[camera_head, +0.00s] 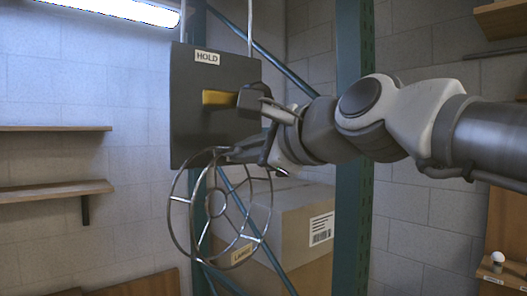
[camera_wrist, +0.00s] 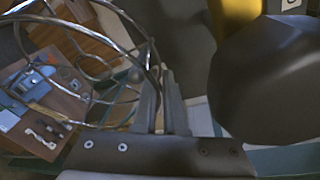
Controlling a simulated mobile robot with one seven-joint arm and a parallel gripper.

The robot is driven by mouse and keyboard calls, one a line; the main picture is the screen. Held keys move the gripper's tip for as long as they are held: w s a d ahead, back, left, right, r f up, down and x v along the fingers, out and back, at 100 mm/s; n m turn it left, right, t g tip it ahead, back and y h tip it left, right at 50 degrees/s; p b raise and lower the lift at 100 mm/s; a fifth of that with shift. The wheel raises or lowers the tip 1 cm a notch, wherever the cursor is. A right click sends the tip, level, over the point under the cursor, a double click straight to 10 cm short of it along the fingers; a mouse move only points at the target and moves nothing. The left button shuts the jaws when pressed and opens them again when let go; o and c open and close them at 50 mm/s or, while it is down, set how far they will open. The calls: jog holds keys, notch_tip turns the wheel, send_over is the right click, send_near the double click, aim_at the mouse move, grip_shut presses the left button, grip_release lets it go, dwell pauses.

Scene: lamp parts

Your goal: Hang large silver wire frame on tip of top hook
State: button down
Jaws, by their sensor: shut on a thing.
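The large silver wire frame (camera_head: 180,200) is a round cage of rings and struts, hanging below and left of my gripper (camera_head: 230,154) in the head view. My gripper is shut on its upper rim. The wrist view shows the frame's curved wires (camera_wrist: 151,52) running to the fingertips of my gripper (camera_wrist: 163,78). A dark panel labelled HOLD (camera_head: 190,120) is just behind, with a yellow bar (camera_head: 219,98) sticking out above the frame. Yellow also shows at the top of the wrist view (camera_wrist: 237,14). I cannot clearly make out a hook tip.
A cardboard box (camera_head: 290,225) labelled LARGE stands behind the frame. A teal post (camera_head: 350,190) and diagonal braces are behind my arm. Wooden shelves (camera_head: 55,191) are on the left wall. A bulb (camera_head: 497,259) sits at lower right.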

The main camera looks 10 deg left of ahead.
jog(key=c, duration=0.9)
grip_release()
jog(key=b+v, duration=0.3)
jog(key=v, duration=1.4)
jog(key=s+d+f+n+g+h, duration=0.1)
jog(key=d+f+n+h, duration=0.3)
jog(key=f, duration=0.9)
jog(key=s+d+f+n+g+h, duration=0.1)
jog(key=d+f+n+g+h, duration=0.1)
jog(key=f, duration=1.1)
jog(key=s+d+f+n+g+h, duration=0.1)
jog(key=d+f+n+h, duration=0.4)
jog(key=f, duration=0.9)
jog(key=shift+s+d+n+g+h, duration=0.2)
jog(key=shift+d+n+g, duration=0.3)
jog(key=shift+n, duration=0.4)
jog(key=shift+s+d+n+g+h, duration=0.1)
jog(key=shift+s+d+n+g, duration=0.15)
jog(key=shift+d+n, duration=0.5)
jog(key=shift+a, duration=0.2)
